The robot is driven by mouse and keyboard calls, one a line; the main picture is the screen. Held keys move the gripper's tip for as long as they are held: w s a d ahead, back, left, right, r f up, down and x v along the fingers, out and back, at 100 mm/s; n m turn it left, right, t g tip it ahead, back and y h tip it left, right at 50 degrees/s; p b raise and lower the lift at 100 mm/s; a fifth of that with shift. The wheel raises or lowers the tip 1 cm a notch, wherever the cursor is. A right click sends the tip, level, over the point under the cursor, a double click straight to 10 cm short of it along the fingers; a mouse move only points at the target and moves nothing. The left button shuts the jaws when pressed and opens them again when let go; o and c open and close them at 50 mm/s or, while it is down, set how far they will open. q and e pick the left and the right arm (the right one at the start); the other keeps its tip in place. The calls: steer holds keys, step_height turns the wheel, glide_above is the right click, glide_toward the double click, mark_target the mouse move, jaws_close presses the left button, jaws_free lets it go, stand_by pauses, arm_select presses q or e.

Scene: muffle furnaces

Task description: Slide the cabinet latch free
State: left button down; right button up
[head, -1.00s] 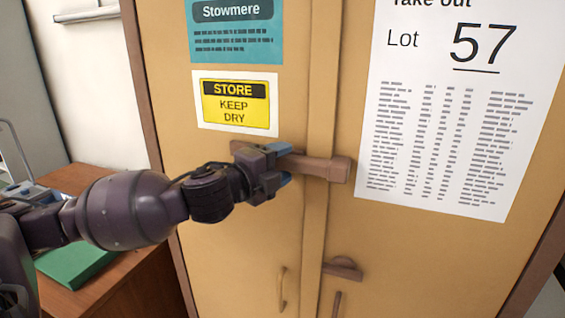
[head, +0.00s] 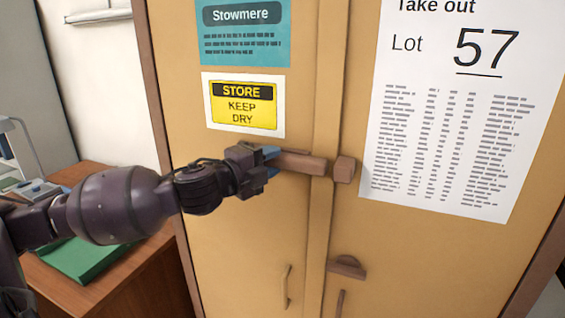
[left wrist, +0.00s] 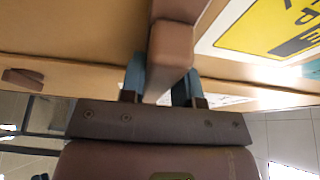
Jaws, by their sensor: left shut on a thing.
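The cabinet (head: 230,220) has two tan doors that are closed. A brown latch bar (head: 302,163) lies across the left door, slightly tilted. Its right end lies near the door seam, with a narrow gap before the brown keeper block (head: 344,170) on the right door. My left gripper (head: 269,165) is shut on the latch bar, its blue fingertips above and below it. In the left wrist view the bar (left wrist: 172,48) runs between the two blue fingers. The gripper hides the bar's left part in the head view. My right gripper is in neither view.
A brown half-round fitting (head: 347,267) and two slim door handles (head: 286,287) sit lower on the doors. Signs and a large paper notice (head: 440,120) are on the doors. A wooden desk with a green folder (head: 85,255) stands at the left.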

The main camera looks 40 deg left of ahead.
arm_select(q)
steer(key=a, duration=0.1)
steer(key=a+p, duration=0.1)
steer(key=a, duration=0.1)
steer(key=shift+s+a+r, duration=0.1)
steer(key=shift+s+a, duration=0.05)
steer(key=shift+s, duration=0.25)
steer(key=shift+s+a, duration=0.1)
steer(key=shift+a, duration=0.5)
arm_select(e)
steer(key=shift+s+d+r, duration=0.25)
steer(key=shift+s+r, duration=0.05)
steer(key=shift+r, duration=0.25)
arm_select(q)
steer(key=c, duration=1.2)
jaws_free()
steer(key=o, duration=0.4)
steer(key=shift+a, duration=0.2)
steer(key=shift+c, duration=0.2)
steer(key=shift+d, duration=0.1)
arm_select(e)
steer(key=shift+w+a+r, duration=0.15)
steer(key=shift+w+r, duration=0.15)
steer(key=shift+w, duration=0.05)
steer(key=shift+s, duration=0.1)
